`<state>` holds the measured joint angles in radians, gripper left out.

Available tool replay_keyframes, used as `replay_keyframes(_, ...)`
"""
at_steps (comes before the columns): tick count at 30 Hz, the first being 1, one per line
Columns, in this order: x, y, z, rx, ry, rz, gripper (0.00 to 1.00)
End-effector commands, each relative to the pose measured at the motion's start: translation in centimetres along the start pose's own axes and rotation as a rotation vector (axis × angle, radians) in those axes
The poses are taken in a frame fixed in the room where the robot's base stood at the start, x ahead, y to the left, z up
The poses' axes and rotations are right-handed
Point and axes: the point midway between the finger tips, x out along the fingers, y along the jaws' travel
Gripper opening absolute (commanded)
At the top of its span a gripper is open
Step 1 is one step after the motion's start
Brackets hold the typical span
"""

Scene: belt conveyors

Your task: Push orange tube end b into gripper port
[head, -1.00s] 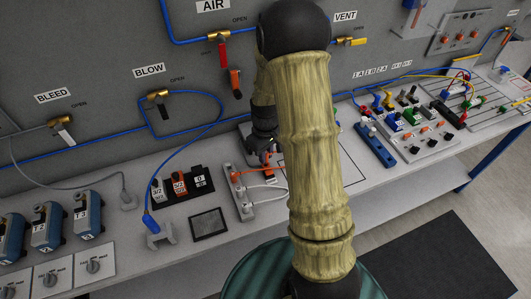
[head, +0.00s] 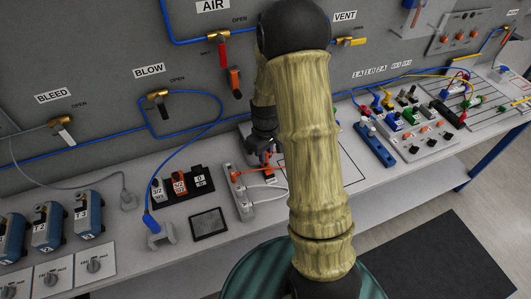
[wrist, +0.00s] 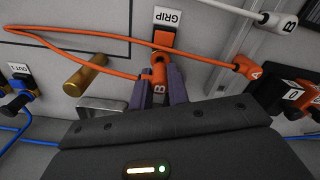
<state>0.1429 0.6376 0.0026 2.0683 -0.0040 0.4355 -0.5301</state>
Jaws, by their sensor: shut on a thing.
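My gripper (wrist: 160,88) is shut on orange tube end B (wrist: 159,74), with one purple finger on each side of it. The end points at the orange port under the GRIP label (wrist: 167,17). Its tip is at the port's near face (wrist: 164,38); I cannot tell how deep it sits. The orange tube (wrist: 75,32) loops out left and back to end A (wrist: 248,68) at the right.
A white tube end B (wrist: 288,22) lies at the upper right in the wrist view. A brass cylinder (wrist: 85,75) stands left of my fingers. A grey holder strip (head: 240,197) and a black valve rack (head: 183,187) stand left of my arm in the head view.

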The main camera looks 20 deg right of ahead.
Motion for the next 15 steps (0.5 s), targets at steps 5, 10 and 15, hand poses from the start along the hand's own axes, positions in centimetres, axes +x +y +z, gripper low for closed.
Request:
replay_keyframes(5, 0.0, -0.01, 0.0, 0.0, 0.0, 0.0, 0.0)
replay_keyframes(10, 0.24, -0.01, 0.0, 0.0, 0.0, 0.0, 0.0)
replay_keyframes(15, 0.66, -0.01, 0.01, 0.0, -0.001, 0.0, 0.0)
